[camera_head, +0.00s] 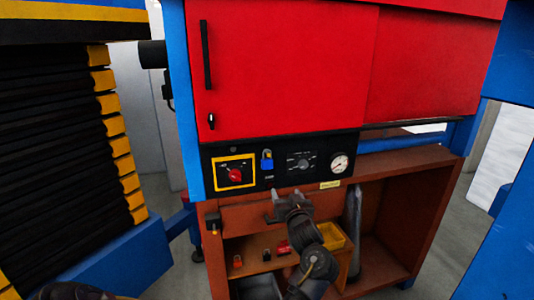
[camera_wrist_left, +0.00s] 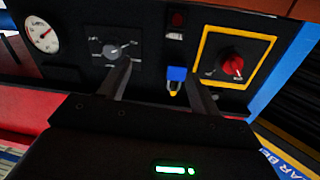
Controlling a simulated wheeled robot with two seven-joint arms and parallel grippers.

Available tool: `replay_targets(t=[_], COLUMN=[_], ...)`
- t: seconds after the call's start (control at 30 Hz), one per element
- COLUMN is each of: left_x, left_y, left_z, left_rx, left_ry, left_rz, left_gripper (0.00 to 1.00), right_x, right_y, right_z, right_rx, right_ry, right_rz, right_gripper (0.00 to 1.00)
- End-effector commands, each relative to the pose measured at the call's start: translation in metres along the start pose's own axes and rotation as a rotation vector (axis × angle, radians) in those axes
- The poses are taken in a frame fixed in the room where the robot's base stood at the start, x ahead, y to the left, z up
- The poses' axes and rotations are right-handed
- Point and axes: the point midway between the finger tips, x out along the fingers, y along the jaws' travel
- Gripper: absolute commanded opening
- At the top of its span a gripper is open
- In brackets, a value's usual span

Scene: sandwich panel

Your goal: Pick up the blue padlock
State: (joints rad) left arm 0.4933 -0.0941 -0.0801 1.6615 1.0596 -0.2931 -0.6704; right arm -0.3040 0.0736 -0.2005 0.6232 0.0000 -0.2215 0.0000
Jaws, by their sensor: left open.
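The blue padlock (camera_head: 267,160) hangs on the black control panel (camera_head: 285,172), between the red rotary switch and a dark selector dial. In the left wrist view the blue padlock (camera_wrist_left: 176,74) shows ahead of the fingers, close to the right-hand finger in the picture. My left gripper (camera_head: 274,206) is just below the panel in the head view, lower than the padlock. In the left wrist view its two fingers (camera_wrist_left: 157,68) are apart with nothing held between them. My right gripper is not in view.
The red switch (camera_head: 235,174) on its yellow plate and a gauge (camera_head: 339,163) flank the padlock. A black-and-yellow stack (camera_head: 115,126) stands left.

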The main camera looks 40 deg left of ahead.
Motion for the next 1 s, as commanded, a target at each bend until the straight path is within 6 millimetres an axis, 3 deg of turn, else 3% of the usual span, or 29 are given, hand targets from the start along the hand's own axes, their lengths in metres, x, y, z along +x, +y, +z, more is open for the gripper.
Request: replay_targets(t=[0.03, 0.1, 0.2, 0.37, 0.7, 1.0], left_x=[-0.001, -0.002, -0.004, -0.002, 0.044, 0.056], left_y=[-0.012, -0.024, -0.034, -0.037, -0.042, -0.043], left_z=[-0.035, -0.058, -0.075, -0.077, -0.079, -0.079], left_rx=[-0.051, -0.096, -0.132, -0.141, -0.137, -0.137], left_ry=[0.008, 0.011, 0.011, 0.009, 0.012, 0.01], left_rz=[-0.03, -0.062, -0.086, -0.095, -0.094, -0.093], left_gripper=[0.64, 0.64, 0.64, 0.64, 0.64, 0.64], right_x=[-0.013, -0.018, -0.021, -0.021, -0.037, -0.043], right_y=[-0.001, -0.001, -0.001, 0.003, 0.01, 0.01], right_z=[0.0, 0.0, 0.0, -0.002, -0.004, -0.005], right_rx=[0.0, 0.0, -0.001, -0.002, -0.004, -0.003], right_ry=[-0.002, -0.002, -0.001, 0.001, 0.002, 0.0], right_rz=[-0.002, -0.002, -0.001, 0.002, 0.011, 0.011], right_gripper=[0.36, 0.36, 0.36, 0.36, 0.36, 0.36])
